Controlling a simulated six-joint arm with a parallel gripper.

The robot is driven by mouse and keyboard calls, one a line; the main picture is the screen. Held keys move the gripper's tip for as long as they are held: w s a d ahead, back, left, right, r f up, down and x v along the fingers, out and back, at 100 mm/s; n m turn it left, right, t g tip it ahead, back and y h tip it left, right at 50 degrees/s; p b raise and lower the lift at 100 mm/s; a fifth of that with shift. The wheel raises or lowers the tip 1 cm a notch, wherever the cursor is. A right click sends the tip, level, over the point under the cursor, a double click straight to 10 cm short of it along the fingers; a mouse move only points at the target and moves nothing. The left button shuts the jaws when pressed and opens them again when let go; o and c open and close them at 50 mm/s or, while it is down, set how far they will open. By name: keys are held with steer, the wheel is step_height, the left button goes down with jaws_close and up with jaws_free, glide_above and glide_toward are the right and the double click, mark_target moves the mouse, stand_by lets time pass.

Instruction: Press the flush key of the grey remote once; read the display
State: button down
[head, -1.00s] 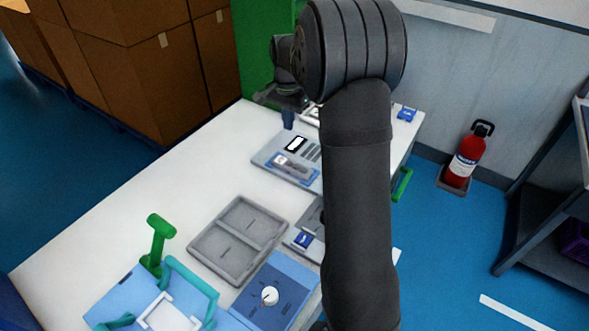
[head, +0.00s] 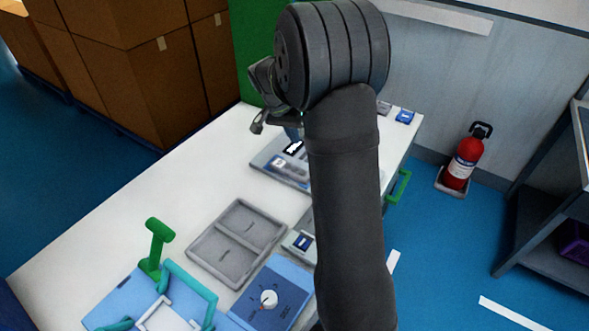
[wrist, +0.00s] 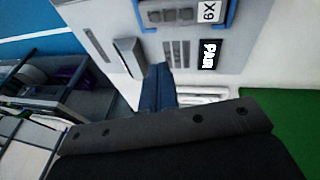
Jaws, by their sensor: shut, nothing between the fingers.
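The grey remote lies in a blue holder on a grey test unit (head: 262,160). In the head view the remote (head: 284,164) is small and partly blocked by my arm. In the wrist view the remote (wrist: 172,15) shows at the top edge with dark keys and a label, cut off by the frame; I cannot tell which key is the flush key. The display (wrist: 209,54) is lit with white characters, sideways and blurred, perhaps "PAIR". It also shows in the head view (head: 293,147). My gripper (wrist: 158,70) is shut and empty, its blue fingertips over the unit beside the display, apart from the remote.
A grey two-part tray (head: 237,243), a blue panel with a white knob (head: 269,299) and a green upright handle (head: 157,240) stand nearer on the white table. A grey bar (wrist: 130,56) lies left of my fingers in the wrist view. A fire extinguisher (head: 464,157) stands right.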

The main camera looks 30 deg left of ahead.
mark_target(295, 169)
steer(key=shift+s+f+n+t, duration=0.1)
steer(key=shift+s+n+t, duration=0.05)
steer(key=shift+n+t, duration=0.7)
steer(key=shift+s+f+n+t, duration=0.15)
steer(key=shift+n+t, duration=0.4)
steer(key=shift+t, duration=0.55)
steer(key=shift+s+n+t, duration=0.2)
steer(key=shift+n+t, duration=0.5)
steer(key=shift+t, duration=0.25)
steer(key=shift+f, duration=4.45)
steer(key=shift+f, duration=0.1)
steer(key=shift+f, duration=0.3)
